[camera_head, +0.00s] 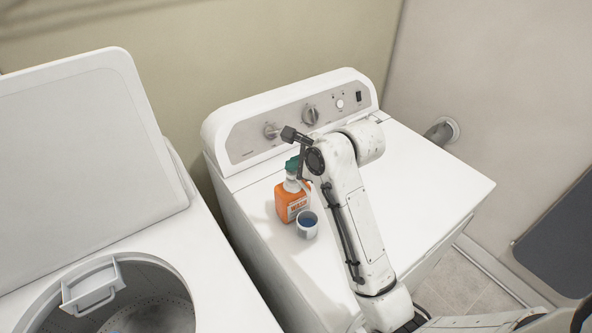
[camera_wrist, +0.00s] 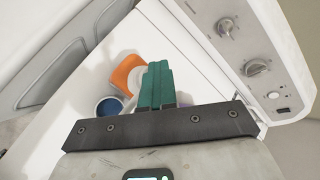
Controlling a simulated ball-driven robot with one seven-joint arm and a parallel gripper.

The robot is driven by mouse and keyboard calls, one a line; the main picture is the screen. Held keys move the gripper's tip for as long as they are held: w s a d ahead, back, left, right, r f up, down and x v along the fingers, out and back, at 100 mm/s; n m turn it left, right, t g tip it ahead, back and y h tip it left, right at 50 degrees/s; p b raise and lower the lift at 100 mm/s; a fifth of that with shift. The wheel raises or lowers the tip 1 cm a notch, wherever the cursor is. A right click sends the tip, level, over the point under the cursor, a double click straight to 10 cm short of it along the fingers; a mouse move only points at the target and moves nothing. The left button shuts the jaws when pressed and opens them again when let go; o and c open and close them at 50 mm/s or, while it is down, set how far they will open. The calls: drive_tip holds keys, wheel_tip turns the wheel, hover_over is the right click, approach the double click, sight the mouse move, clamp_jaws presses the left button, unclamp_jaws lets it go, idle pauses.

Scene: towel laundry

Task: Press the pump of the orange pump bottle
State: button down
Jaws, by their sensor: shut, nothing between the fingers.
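The orange pump bottle (camera_head: 291,203) stands upright on the white machine's top, with a pale upper part and a label on its front. Its orange body also shows in the wrist view (camera_wrist: 127,75). My gripper (camera_head: 292,169) points down over the top of the bottle. Its green fingers (camera_wrist: 158,66) are shut together with nothing between them. They cover most of the pump in both views, so I cannot tell whether they touch it or whether it is pressed down.
A small white cup (camera_head: 307,232) with blue inside stands right in front of the bottle, also in the wrist view (camera_wrist: 109,107). The control panel (camera_head: 290,120) rises behind. An open-lidded washer (camera_head: 215,265) is at left. The machine top's right side is clear.

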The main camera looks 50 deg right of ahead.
sight(295, 174)
drive_tip(key=shift+r, duration=2.8)
